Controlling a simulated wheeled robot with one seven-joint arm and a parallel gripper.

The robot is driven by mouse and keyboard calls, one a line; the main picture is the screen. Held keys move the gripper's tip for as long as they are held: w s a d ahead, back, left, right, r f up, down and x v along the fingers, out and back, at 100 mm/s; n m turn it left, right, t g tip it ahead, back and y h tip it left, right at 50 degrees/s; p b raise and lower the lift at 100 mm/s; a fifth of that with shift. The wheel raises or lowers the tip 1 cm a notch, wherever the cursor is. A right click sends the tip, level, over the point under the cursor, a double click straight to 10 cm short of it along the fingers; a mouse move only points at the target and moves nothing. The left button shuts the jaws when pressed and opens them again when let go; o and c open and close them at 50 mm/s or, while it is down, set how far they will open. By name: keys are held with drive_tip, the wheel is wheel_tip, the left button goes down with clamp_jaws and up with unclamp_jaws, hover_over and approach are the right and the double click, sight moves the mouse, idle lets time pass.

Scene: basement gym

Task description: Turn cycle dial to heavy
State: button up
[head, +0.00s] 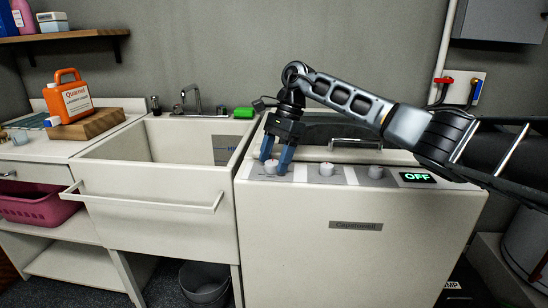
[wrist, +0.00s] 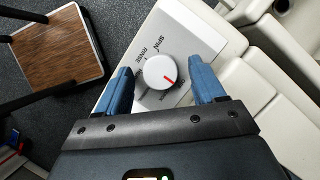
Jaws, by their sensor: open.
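The washing machine (head: 300,225) has three white dials on its top panel. The leftmost dial (head: 271,167) sits between the blue fingers of my gripper (head: 277,161). In the wrist view this round dial (wrist: 157,68) has a red mark at its lower right. SPIN and RINSE are printed above it; other labels are partly hidden or too small to read. My gripper (wrist: 163,74) is open, one finger on each side of the dial. I cannot tell whether the fingers touch it. The middle dial (head: 327,169) and right dial (head: 376,172) are free.
A green-lit OFF display (head: 417,177) is at the panel's right. A white sink (head: 150,195) with a tap (head: 192,98) stands left of the machine. An orange jug (head: 68,98) sits on a wooden block. A grey bin (head: 204,284) is on the floor.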

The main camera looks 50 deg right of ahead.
drive_tip(key=shift+f, duration=0.15)
drive_tip(key=shift+c, duration=0.4)
drive_tip(key=c, duration=1)
